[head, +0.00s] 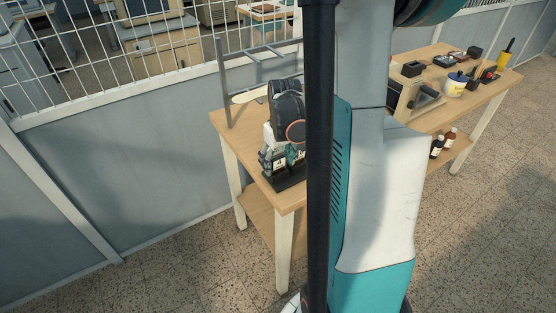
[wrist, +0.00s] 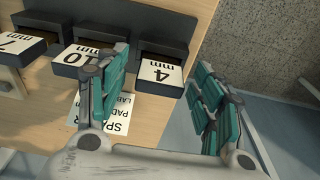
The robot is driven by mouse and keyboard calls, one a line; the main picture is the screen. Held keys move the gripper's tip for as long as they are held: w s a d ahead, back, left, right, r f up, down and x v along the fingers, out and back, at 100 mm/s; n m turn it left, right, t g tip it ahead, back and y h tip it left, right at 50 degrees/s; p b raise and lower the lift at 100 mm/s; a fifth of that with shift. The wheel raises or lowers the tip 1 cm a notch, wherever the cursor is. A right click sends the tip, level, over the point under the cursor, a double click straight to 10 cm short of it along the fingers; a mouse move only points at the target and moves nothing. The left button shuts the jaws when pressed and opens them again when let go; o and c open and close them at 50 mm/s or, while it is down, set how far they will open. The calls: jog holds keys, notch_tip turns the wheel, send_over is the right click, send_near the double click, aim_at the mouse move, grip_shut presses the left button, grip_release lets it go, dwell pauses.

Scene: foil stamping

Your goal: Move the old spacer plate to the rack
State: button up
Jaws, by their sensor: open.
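The dark rack (wrist: 145,25) fills the top left of the wrist view. Dark plates with white labels stick out of its openings: a 4 mm plate (wrist: 162,72), a 10 mm plate (wrist: 85,60) and a 7 mm plate (wrist: 18,45). I cannot tell which, if any, is the old spacer plate. My gripper (wrist: 160,66) is open, its teal-padded fingers to either side of the 4 mm plate in the picture. I see no contact, and cannot judge the height. In the head view, my gripper (head: 281,158) is over the near left end of the table.
A white printed label sheet (wrist: 103,116) lies on the wooden table (head: 240,135), whose edge and the floor lie right in the wrist view. A grey metal frame (head: 228,85) stands at the table's left. A white tub (head: 455,86) and bottles (head: 449,138) are farther right.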

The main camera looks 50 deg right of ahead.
jog(key=shift+r, duration=0.1)
notch_tip(320, 180, up, 12)
jog(key=s, duration=0.1)
jog(key=shift+s+a, duration=0.15)
jog(key=shift+s, duration=0.05)
dwell(0.3)
jog(key=shift+w+f, duration=0.1)
jog(key=shift+f, duration=0.15)
